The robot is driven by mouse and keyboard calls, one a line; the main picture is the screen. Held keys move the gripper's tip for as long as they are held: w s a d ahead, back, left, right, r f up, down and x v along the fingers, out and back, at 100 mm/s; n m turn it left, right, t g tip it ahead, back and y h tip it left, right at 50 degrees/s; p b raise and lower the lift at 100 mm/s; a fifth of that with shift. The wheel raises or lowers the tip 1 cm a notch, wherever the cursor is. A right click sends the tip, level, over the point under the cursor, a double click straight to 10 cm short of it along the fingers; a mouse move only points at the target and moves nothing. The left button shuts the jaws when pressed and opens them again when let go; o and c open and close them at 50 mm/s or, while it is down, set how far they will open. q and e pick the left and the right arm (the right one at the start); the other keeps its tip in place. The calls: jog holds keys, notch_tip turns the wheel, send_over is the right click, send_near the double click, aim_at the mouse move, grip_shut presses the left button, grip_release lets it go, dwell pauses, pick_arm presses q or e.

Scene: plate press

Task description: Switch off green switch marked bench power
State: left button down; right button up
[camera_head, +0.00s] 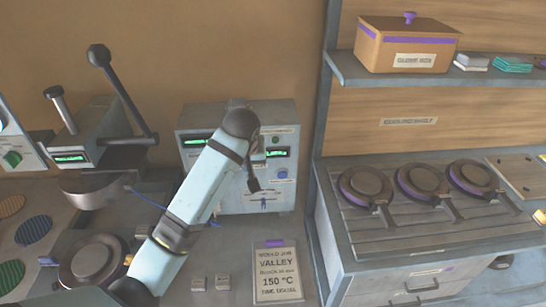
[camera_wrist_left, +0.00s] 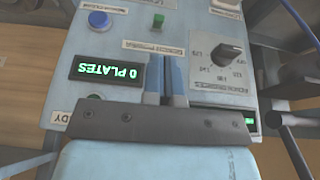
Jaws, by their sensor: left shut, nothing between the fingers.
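A small green switch (camera_wrist_left: 158,20) is on the front of a grey control box (camera_head: 192,143), just past my fingertips in the left wrist view. A white label (camera_wrist_left: 143,46) beside it is partly covered by my fingers and not clearly legible. My left gripper (camera_wrist_left: 166,58) is shut and empty, in front of the panel; I cannot tell whether it touches. In the head view my left gripper (camera_head: 254,186) and forearm cover the middle of the box, and I cannot make out the switch there. My right gripper is not in view.
The panel also has a blue button (camera_wrist_left: 98,19), a "0 PLATES" display (camera_wrist_left: 112,72) and a black knob (camera_wrist_left: 229,54). A lever press (camera_head: 108,125) stands to the left. A metal bench with round plates (camera_head: 365,185) is at right. A notice card (camera_head: 277,275) lies in front.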

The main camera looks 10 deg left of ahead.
pick_arm(q)
jog(key=shift+w+d+r, duration=0.1)
jog(key=shift+w+r, duration=0.05)
jog(key=shift+r, duration=0.3)
jog(key=shift+w+d+r, duration=0.1)
jog(key=shift+w+r, duration=0.05)
jog(key=shift+r, duration=0.3)
jog(key=shift+a, duration=0.1)
jog(key=p+x, duration=0.1)
jog(key=x, duration=0.7)
jog(key=shift+w+a+f+p, duration=0.1)
jog(key=shift+w+f+p, duration=0.05)
jog(key=shift+f+p, duration=0.2)
jog(key=shift+w+f, duration=0.25)
jog(key=shift+f, duration=0.4)
jog(key=shift+a, duration=0.1)
jog(key=shift+f, duration=0.1)
